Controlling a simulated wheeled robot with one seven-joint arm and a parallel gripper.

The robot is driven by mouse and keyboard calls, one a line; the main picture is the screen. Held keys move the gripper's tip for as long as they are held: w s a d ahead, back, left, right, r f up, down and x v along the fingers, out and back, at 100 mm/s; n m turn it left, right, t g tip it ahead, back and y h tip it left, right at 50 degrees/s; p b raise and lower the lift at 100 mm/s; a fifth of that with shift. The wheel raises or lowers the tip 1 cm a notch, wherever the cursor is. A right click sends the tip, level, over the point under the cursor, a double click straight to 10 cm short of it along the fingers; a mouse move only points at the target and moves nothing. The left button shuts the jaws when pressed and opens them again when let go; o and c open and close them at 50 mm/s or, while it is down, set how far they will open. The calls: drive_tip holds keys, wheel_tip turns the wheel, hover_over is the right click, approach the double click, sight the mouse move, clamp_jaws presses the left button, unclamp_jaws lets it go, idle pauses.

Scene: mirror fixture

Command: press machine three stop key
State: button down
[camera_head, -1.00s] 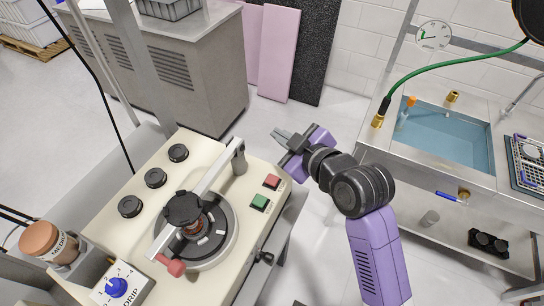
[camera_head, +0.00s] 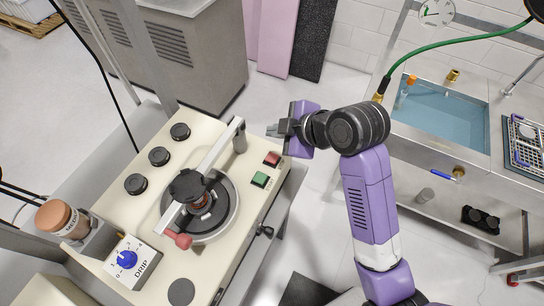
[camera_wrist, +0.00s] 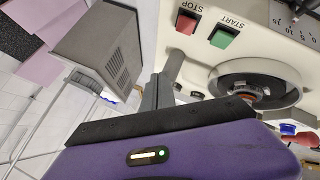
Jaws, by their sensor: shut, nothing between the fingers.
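The red stop key (camera_head: 272,159) sits on the cream machine panel (camera_head: 215,140), near its right edge. In the wrist view the red key (camera_wrist: 186,24) shows at the top, with the label STOP beside it. The green start key (camera_head: 260,179) is next to it, labelled START in the wrist view (camera_wrist: 224,36). My gripper (camera_head: 271,130) is shut and empty, just beyond the red key in the head view and apart from it. Its dark fingers (camera_wrist: 158,92) show in the wrist view, below and left of the key.
A lever arm (camera_head: 218,154) and round wheel (camera_head: 222,218) with a black knob stand left of the keys. Several black knobs (camera_head: 159,156) line the panel's left side. A blue DRIP dial (camera_head: 127,259) is at the front. A sink (camera_head: 440,115) stands at right.

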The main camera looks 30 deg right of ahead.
drive_tip(key=b, duration=0.6)
hover_over(275, 159)
wheel_tip(275, 159, down, 6)
drive_tip(key=shift+a+f, duration=0.1)
drive_tip(key=shift+f, duration=0.15)
drive_tip(key=shift+f+b, duration=0.35)
drive_tip(key=shift+f, duration=0.6)
idle(0.7)
drive_tip(key=shift+f, duration=0.3)
drive_tip(key=shift+f+b, duration=0.35)
drive_tip(key=shift+f, duration=0.15)
idle(0.7)
drive_tip(key=shift+r, duration=0.1)
drive_tip(key=shift+r+p, duration=0.8)
drive_tip(key=shift+p, duration=0.15)
drive_tip(key=shift+r, duration=0.1)
